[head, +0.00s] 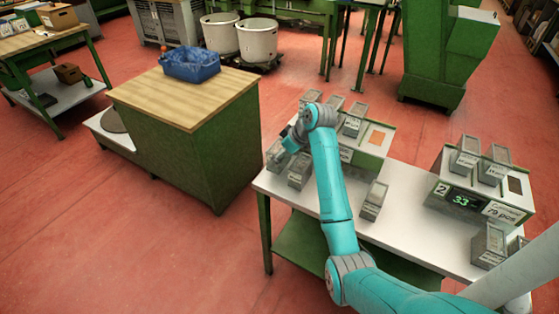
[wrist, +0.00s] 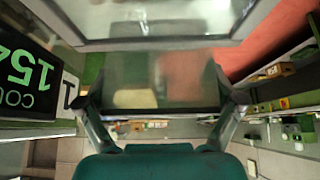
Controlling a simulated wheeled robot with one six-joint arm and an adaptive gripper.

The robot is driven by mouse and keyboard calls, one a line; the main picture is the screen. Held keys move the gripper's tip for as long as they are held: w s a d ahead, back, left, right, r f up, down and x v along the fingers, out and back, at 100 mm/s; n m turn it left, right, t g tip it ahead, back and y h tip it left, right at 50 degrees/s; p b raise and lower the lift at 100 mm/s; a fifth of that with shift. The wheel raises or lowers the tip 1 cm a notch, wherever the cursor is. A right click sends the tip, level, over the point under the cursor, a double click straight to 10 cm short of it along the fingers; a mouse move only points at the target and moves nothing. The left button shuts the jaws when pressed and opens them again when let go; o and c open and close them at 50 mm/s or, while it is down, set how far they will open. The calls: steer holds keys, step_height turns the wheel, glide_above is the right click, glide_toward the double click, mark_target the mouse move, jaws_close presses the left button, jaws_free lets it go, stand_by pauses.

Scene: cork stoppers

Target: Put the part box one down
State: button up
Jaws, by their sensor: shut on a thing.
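My gripper (wrist: 163,103) is shut on a grey, see-through part box (wrist: 165,82), which spans the space between its two fingers in the wrist view. In the head view the held part box (head: 276,156) is at the left end of the white table (head: 405,233), beside the left counting machine (head: 372,158). My gripper is partly hidden there by my arm. I cannot tell whether the box touches the table. Another grey box (head: 300,171) stands close to its right.
More grey boxes stand on the left machine, on the table (head: 373,201) and around the right machine (head: 482,190). A green cabinet with a wooden top (head: 190,100) and a blue bin (head: 190,65) stands to the left. Red floor (head: 110,240) is clear in front.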

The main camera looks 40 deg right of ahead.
steer(key=shift+f, duration=1.55)
steer(key=shift+f, duration=0.1)
steer(key=o, duration=0.9)
steer(key=v, duration=1.2)
